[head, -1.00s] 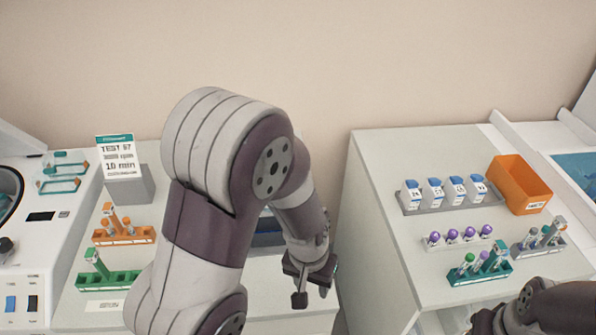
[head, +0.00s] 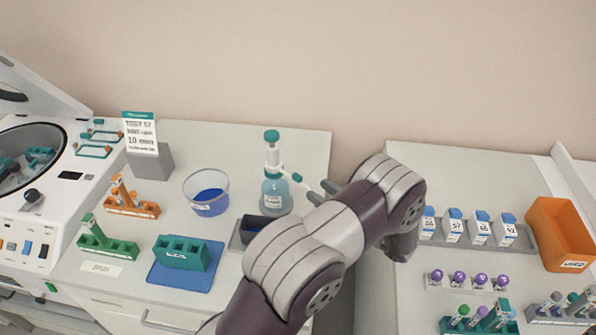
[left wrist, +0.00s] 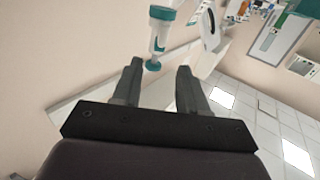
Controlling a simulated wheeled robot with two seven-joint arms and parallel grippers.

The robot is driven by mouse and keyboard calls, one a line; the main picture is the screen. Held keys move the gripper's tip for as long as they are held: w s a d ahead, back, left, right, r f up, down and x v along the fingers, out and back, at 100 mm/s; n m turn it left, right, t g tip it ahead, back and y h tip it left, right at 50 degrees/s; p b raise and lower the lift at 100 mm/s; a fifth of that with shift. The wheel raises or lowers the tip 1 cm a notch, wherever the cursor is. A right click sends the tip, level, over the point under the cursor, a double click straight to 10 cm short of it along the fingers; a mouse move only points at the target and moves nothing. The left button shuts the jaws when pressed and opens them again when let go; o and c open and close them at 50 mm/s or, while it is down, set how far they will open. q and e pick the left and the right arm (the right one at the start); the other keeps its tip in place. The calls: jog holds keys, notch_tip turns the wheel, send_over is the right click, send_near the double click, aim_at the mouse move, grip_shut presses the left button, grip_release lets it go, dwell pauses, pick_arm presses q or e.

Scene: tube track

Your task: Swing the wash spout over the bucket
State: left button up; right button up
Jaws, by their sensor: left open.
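The wash dispenser (head: 276,190) stands upright on the left bench in the head view, with a teal cap, a white neck and blue liquid. Its white spout (head: 288,172) points right, toward my left gripper, and ends in a teal tip. The tip also shows in the left wrist view (left wrist: 152,65), just beyond the fingertips. My left gripper (head: 321,192) is open and empty, its fingers pointing at the spout without visible contact. A clear round tub (head: 207,184) with blue liquid, probably the bucket, stands left of the dispenser. My right gripper is out of view.
A dark tray (head: 240,238) sits in front of the dispenser, partly behind my arm. A teal rack (head: 181,252) on a blue mat, an orange rack (head: 132,208) and a green rack (head: 107,246) stand left. The right bench holds bottles, tubes and an orange bin (head: 560,232).

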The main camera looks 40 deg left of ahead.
aim_at(295, 175)
pick_arm(q)
jog(key=a, duration=0.3)
jog(key=a+p, duration=0.1)
jog(key=a, duration=0.2)
jog(key=w+a+p, duration=0.1)
jog(key=a, duration=0.2)
jog(key=shift+a, duration=0.1)
jog(key=shift+w, duration=0.1)
grip_shut()
